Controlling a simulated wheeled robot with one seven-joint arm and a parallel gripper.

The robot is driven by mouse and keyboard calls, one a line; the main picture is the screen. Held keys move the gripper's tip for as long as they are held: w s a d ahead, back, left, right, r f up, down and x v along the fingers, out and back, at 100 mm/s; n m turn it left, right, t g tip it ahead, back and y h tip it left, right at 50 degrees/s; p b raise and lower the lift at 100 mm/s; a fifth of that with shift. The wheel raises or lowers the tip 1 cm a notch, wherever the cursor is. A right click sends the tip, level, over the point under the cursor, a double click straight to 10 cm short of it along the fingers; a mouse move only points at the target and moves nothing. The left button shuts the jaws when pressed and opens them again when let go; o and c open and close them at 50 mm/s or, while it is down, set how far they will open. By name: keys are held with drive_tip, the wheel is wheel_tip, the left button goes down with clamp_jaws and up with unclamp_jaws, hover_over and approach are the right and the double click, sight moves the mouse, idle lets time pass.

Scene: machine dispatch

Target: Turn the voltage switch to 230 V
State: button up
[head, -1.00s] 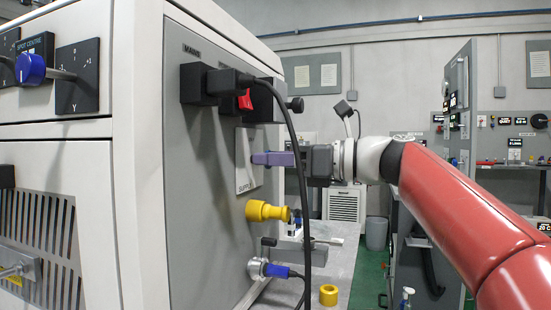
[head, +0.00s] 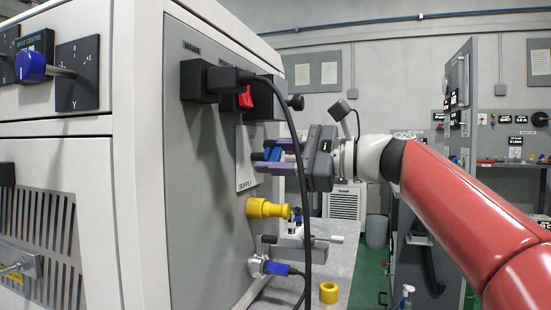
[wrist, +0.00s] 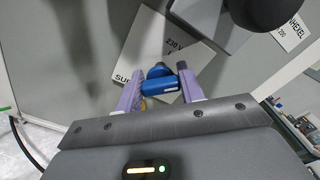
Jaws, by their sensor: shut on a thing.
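The blue voltage switch knob (head: 273,154) sits on the white supply plate (head: 246,180) on the grey side panel of the cabinet. In the wrist view, the knob (wrist: 160,84) stands between the two purple fingers of my gripper (wrist: 160,88). My gripper (head: 268,157) is shut on the knob, one finger above and one below in the head view. The plate (wrist: 140,48) shows a "230 V" mark and part of "SUPPLY" in the wrist view. The fingers and knob hide part of the plate, so the knob's exact setting cannot be told.
A black mains plug (head: 222,82) and red switch (head: 245,97) are above the plate. A black cable (head: 300,190) hangs in front of my gripper. A yellow connector (head: 265,208) and a blue-ended connector (head: 272,267) are below. A yellow ring (head: 328,293) lies on the bench.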

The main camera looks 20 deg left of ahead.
drive_tip(key=n+b, duration=0.1)
drive_tip(key=n, duration=0.3)
drive_tip(key=shift+f+n, duration=0.1)
drive_tip(key=shift+n, duration=0.2)
drive_tip(key=shift+n+b, duration=0.85)
drive_tip(key=shift+n, duration=1.45)
drive_tip(key=o, duration=1)
drive_tip(key=shift+s, duration=0.1)
drive_tip(key=d+b, duration=0.1)
drive_tip(key=d, duration=0.6)
drive_tip(key=shift+s+d, duration=0.25)
drive_tip(key=shift+d, duration=0.15)
